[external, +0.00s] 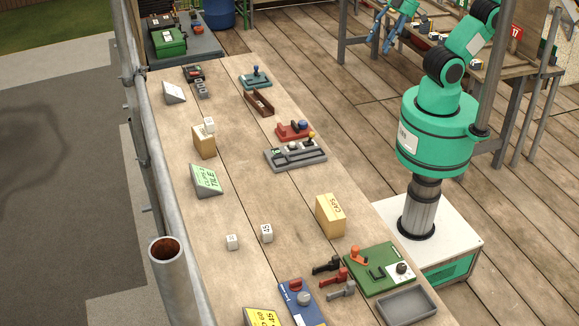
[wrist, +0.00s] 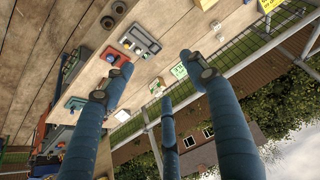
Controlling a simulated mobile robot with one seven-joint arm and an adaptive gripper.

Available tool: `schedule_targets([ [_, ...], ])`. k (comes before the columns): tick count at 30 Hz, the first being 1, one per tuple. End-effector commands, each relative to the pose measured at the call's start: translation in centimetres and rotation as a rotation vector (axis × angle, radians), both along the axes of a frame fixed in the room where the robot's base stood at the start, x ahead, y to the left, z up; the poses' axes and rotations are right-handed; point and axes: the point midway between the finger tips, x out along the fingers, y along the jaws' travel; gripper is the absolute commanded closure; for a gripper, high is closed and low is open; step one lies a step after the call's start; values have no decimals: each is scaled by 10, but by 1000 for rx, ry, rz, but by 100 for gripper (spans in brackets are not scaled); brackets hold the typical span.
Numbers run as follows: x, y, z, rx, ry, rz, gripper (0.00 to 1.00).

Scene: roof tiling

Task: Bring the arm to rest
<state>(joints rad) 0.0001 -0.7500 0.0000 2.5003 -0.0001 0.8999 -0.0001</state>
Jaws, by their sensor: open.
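My green arm (external: 437,130) stands on its white base at the right of the long wooden bench (external: 245,215) and reaches up out of the external view. My gripper (external: 380,44) hangs at the top of that view, clear of the bench. In the wrist view my gripper (wrist: 157,68) spreads three blue fingers with wide gaps between them. It is open, and nothing is between the fingers.
The bench carries a tan caps box (external: 331,215), a grey tray (external: 407,306), a green board (external: 380,268), a green sign (external: 206,180) and small white cubes. A metal rail (external: 168,215) runs along its left edge. Another workbench (external: 485,60) stands behind my arm.

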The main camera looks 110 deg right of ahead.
Motion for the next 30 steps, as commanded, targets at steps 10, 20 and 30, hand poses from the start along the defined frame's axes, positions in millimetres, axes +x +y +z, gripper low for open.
schedule_targets([
  [10, 0, 0, -39, 0, 0, 0, 43],
  [20, 0, 0, -37, 0, 0, 0, 43],
  [30, 0, 0, -38, 0, 0, 0, 43],
])
